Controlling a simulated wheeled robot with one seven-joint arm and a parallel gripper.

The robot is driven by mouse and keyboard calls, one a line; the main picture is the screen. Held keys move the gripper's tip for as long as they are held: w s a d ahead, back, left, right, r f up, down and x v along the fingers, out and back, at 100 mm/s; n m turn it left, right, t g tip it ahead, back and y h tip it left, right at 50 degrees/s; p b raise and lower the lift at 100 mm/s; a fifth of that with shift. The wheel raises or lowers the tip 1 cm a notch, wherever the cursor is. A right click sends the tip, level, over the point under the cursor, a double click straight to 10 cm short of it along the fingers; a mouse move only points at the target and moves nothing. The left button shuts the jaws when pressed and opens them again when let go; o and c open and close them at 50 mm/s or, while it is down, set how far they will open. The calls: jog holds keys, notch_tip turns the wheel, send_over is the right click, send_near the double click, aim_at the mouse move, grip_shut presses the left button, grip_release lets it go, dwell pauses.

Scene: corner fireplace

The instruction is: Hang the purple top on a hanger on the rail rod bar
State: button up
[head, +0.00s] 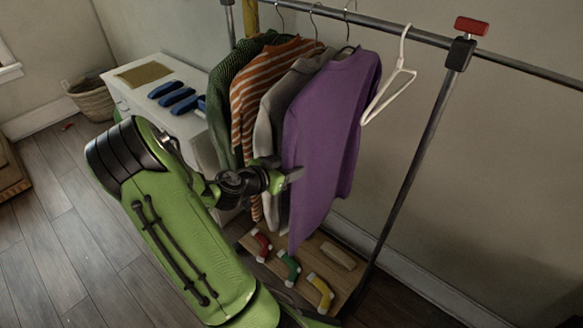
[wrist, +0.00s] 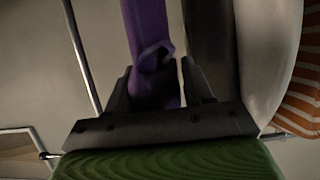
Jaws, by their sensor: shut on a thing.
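The purple top (head: 335,120) hangs at the right end of the row of clothes, below a metal hanger hook (head: 349,14) on the rail bar (head: 415,34). My gripper (head: 287,178) is at the left edge of the top, partly hidden in the head view. In the wrist view my gripper (wrist: 156,92) is shut on the purple top's sleeve (wrist: 147,28), with its cuff between the fingers. A white hanger (head: 391,88) hangs empty and tilted on the bar, right of the purple top.
Grey, orange-striped (head: 262,80) and green garments hang close on the left. A white cabinet (head: 150,105) with blue items stands behind my arm. A wooden shelf (head: 262,243) below holds red, green and yellow items. The bar right of the white hanger is clear up to a red-topped clamp (head: 465,40).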

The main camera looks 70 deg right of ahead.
jog(key=w+a+b, duration=0.2)
jog(key=a+b, duration=0.1)
jog(key=a, duration=0.3)
jog(key=shift+w+a, duration=0.25)
jog(key=shift+w, duration=0.1)
dwell(0.5)
dwell(1.5)
